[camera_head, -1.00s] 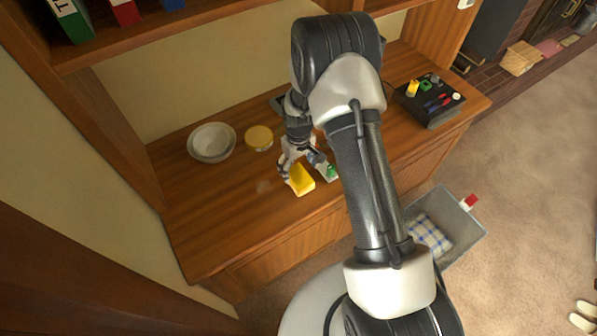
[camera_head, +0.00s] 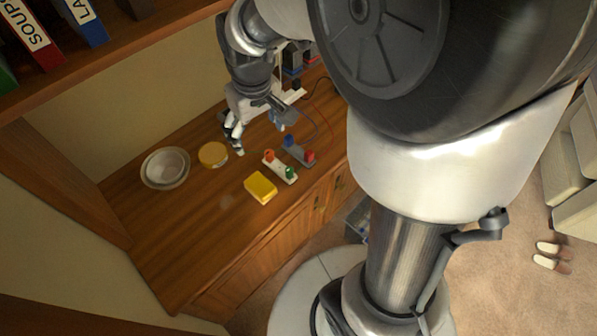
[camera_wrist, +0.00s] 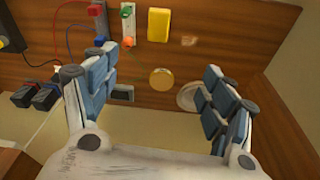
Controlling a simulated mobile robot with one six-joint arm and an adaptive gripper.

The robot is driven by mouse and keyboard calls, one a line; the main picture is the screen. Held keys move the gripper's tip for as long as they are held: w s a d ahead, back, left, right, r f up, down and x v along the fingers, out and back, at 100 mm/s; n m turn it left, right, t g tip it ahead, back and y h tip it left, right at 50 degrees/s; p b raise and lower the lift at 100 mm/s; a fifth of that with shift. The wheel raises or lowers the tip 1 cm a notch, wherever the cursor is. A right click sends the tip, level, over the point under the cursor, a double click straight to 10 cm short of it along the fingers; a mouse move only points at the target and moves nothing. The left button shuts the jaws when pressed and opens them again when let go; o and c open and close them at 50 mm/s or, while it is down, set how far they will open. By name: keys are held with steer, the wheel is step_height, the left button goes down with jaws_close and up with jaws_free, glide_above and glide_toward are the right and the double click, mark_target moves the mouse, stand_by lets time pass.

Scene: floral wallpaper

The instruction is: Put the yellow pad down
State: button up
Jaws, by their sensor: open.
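The yellow pad (camera_head: 260,187) lies flat on the wooden counter near its front edge. It also shows in the wrist view (camera_wrist: 158,25) at the top, beyond my fingers. My gripper (camera_head: 238,142) is open and empty. It is above the counter behind the pad, apart from it, near the round yellow-lidded container. In the wrist view my gripper (camera_wrist: 160,105) has its two padded fingers spread wide with nothing between them held.
A round yellow-lidded container (camera_head: 213,154) and a pale bowl (camera_head: 166,167) stand left of my gripper. A white strip with coloured parts (camera_head: 280,167) lies right of the pad, with a blue-and-red piece (camera_head: 299,153) beside it. The counter's left front (camera_head: 165,245) is clear.

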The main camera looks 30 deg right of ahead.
steer(key=s+r+m+t, duration=0.1)
steer(key=s+r, duration=0.3)
steer(key=s, duration=0.6)
steer(key=s+r+m+t, duration=0.1)
steer(key=s+r, duration=0.4)
steer(key=s, duration=0.4)
steer(key=shift+s, duration=0.35)
steer(key=shift+f, duration=0.15)
steer(key=shift+f+b, duration=0.4)
steer(key=shift+b, duration=0.1)
steer(key=shift+o, duration=0.5)
